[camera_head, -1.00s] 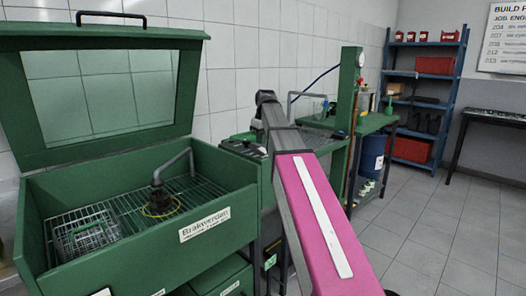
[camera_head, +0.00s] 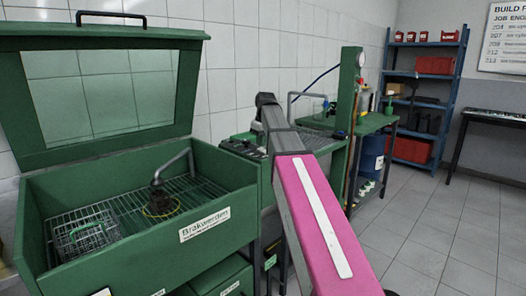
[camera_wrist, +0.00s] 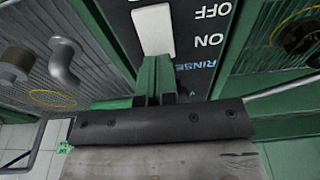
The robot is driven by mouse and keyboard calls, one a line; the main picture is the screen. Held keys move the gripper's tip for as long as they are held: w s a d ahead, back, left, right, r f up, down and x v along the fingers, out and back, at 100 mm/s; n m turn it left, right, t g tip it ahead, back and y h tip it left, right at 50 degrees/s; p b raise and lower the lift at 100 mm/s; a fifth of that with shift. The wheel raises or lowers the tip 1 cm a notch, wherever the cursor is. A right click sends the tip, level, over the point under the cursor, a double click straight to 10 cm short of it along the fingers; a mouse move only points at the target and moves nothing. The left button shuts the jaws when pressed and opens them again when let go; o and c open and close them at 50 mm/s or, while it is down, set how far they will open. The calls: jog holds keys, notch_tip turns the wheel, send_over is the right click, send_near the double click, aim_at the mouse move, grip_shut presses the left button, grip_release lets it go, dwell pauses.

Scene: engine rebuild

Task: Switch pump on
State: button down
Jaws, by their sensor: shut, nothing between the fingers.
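In the wrist view a white rocker switch (camera_wrist: 152,28) sits on a dark panel (camera_wrist: 188,62) with upside-down lettering OFF, ON and RINSE. My gripper (camera_wrist: 154,62) has its green fingers shut together, empty, with their tips just below the white rocker in the picture. I cannot tell whether they touch it. In the head view the green washer cabinet (camera_head: 120,262) stands open at left with a bent grey spout (camera_head: 172,170) over its grid. The switch panel and my fingertips cannot be made out in the head view, where my arm crosses the middle.
A wire basket (camera_head: 86,238) sits on the washer grid. The raised lid (camera_head: 30,105) stands above it. A green bench (camera_head: 378,122) with a blue drum (camera_head: 371,160) below and a blue shelf rack (camera_head: 460,75) are farther right. The tiled floor at right is clear.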

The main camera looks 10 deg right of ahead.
aim_at(261, 149)
jog(key=shift+f, duration=0.65)
dwell(0.4)
jog(key=shift+r, duration=0.1)
jog(key=shift+r, duration=3.4)
